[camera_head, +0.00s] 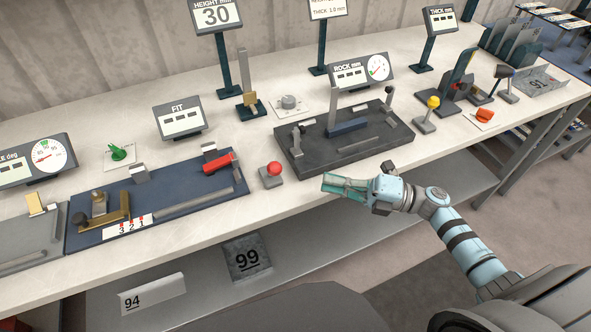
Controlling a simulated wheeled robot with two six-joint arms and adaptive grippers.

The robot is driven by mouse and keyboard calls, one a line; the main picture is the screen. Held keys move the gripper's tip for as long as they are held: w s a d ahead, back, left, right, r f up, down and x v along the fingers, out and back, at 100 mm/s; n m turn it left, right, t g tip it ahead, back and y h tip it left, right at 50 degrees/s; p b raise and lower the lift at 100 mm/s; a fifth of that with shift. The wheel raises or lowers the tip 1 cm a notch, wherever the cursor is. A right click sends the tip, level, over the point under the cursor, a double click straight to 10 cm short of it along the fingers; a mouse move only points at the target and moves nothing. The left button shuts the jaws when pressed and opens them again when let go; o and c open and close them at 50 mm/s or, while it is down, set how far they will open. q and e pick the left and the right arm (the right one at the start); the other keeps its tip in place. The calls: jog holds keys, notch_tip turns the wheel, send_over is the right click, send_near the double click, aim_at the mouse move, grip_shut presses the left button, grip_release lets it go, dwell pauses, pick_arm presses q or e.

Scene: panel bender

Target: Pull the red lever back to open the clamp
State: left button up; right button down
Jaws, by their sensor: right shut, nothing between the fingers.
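A red lever handle (218,163) lies low, almost flat, on the right part of the dark blue plate (190,222). A grey block stands just behind it. I cannot tell which part is the clamp or whether it is open. My right gripper (328,184) is shut and empty at the bench's front edge, in front of the dark grey plate. It is well to the right of the red lever and not touching it. My left gripper is out of view.
A red ball knob on a grey base (273,170) stands between the red lever and my right gripper. The dark grey plate with posts and a bar (350,153) lies behind the gripper. The FIT display (180,116) stands behind the blue plate.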

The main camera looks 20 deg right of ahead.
jog(key=p, duration=0.2)
send_near(273, 171)
jog(key=w+a, duration=0.1)
jog(key=w, duration=0.1)
jog(key=w+a, duration=0.1)
jog(key=a, duration=0.1)
jog(key=shift+w+a+f, duration=0.15)
jog(key=shift+w+f, duration=0.2)
jog(key=shift+f, duration=0.05)
jog(key=shift+w+a+f, duration=0.1)
jog(key=shift+w+a, duration=0.1)
jog(key=shift+a, duration=0.1)
